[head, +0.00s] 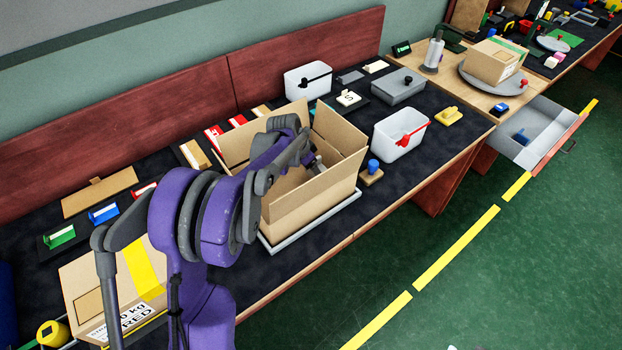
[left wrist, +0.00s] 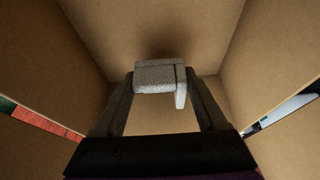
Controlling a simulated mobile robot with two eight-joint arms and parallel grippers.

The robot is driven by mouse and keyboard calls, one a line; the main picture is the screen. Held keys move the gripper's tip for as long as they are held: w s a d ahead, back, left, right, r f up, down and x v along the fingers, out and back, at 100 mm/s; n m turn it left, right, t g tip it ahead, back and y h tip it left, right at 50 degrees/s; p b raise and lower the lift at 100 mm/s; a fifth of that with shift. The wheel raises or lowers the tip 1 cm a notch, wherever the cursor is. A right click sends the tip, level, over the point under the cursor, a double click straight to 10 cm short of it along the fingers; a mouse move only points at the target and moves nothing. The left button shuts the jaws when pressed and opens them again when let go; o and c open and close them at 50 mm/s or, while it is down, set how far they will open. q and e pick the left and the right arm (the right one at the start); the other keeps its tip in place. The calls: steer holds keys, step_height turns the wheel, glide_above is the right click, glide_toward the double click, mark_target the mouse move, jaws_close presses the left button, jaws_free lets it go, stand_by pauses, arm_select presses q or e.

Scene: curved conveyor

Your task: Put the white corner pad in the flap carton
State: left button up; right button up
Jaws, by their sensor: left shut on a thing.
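The flap carton (head: 312,199) stands open on the dark bench top in the middle of the head view, its flaps raised. My left arm reaches over it, and my left gripper (left wrist: 160,88) is down inside its cardboard walls. In the left wrist view the gripper is shut on the white corner pad (left wrist: 155,77), a pale grey-white block with a short leg at its right end. The pad is between the fingertips, with the carton floor beyond it; whether it touches the floor I cannot tell. The pad is hidden in the head view. My right gripper is not in view.
A white bin with a red handle (head: 400,134) and a blue-knobbed block (head: 373,171) stand right of the carton. A taped carton (head: 124,286) is at the front left. A grey lidded box (head: 398,87) stands behind. An open drawer (head: 541,130) juts out far right.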

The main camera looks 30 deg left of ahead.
mark_target(310, 174)
arm_select(q)
steer(key=shift+f, duration=1.85)
steer(key=shift+f, duration=0.1)
steer(key=shift+f+b, duration=0.15)
steer(key=shift+b, duration=0.15)
steer(key=o, duration=1.4)
steer(key=shift+r, duration=0.2)
steer(key=p+v, duration=0.1)
steer(key=v, duration=1.1)
steer(key=shift+w, duration=0.1)
